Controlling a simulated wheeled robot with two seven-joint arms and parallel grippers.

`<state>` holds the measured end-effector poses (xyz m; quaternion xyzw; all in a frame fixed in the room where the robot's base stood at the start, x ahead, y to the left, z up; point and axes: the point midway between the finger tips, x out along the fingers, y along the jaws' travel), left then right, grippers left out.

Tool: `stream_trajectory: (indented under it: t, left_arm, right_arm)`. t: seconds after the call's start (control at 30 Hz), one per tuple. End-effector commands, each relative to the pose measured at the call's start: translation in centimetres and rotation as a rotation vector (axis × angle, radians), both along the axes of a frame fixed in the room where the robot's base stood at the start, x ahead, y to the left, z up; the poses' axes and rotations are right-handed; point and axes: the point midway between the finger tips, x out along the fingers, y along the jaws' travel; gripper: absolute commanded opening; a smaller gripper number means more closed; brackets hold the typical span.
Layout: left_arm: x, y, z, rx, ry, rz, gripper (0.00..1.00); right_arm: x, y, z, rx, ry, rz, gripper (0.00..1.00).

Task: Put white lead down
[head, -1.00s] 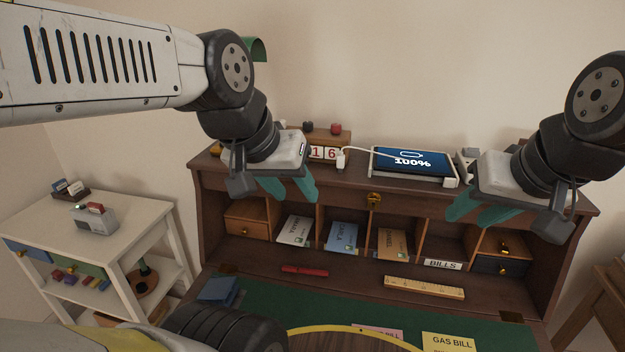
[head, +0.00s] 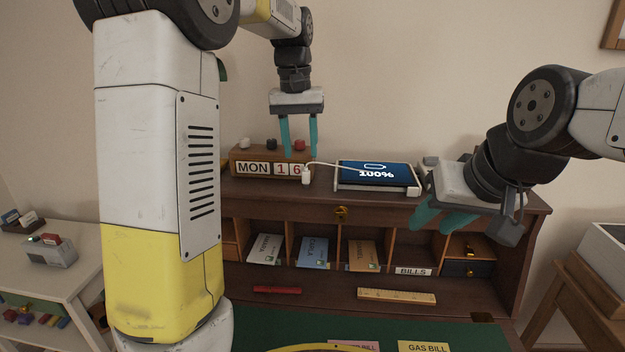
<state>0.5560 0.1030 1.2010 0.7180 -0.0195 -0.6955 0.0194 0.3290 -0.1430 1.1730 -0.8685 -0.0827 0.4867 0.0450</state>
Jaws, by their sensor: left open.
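The white lead (head: 335,166) runs from the tablet (head: 376,174) to a white plug end (head: 306,175), which sits at the right front corner of the wooden calendar block (head: 270,168) on top of the desk. The tablet shows 100%. My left gripper (head: 299,152) points down, open with nothing seen between its teal fingers, above and slightly behind the plug end. Its fingertips look apart from the lead. My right gripper (head: 441,221) hangs at the right, in front of the desk's upper shelf; its finger gap is not clear at this angle.
Pigeonholes below hold envelopes (head: 314,252). A ruler (head: 397,296) and a red stick (head: 277,290) lie on the lower ledge. My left arm hides the desk's left side.

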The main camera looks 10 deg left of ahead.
Motion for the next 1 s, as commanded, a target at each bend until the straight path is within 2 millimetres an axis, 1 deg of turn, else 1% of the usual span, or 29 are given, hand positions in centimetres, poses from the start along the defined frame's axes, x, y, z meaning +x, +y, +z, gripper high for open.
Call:
stream_trajectory:
  t: [0.03,0.1,0.2,0.27,0.53,0.7,0.8,0.9,1.0]
  left_arm:
    - [0.8,-0.6,-0.2,0.02,0.012,-0.002,0.44]
    - [1.4,-1.0,-0.4,0.039,0.022,-0.001,0.44]
    - [1.8,-1.3,-0.6,0.053,0.032,0.0,0.44]
    - [1.9,-1.4,-1.0,0.057,0.034,0.0,0.44]
    - [2.0,-1.2,-3.9,0.057,0.034,0.0,0.44]
    - [2.3,-0.9,-6.6,0.057,0.036,0.001,0.44]
    - [2.3,-0.9,-7.7,0.056,0.035,0.0,0.44]
    - [2.3,-0.9,-8.3,0.056,0.032,-0.001,0.44]
    - [2.3,-0.9,-8.4,0.055,0.031,-0.001,0.44]
  right_arm:
    - [0.0,0.0,0.0,0.0,0.0,0.0,0.38]
    - [0.0,0.0,0.0,0.0,0.0,0.0,0.38]
    - [0.0,0.0,0.0,0.0,0.0,0.0,0.38]
    - [0.0,0.0,0.0,0.0,0.0,0.0,0.38]
    - [0.0,0.0,0.0,0.0,0.0,0.0,0.38]
    - [0.0,0.0,0.0,0.0,0.0,0.0,0.38]
    - [0.0,0.0,0.0,0.0,0.0,0.0,0.38]
    - [0.0,0.0,0.0,0.0,0.0,0.0,0.38]
    - [0.0,0.0,0.0,0.0,0.0,0.0,0.38]
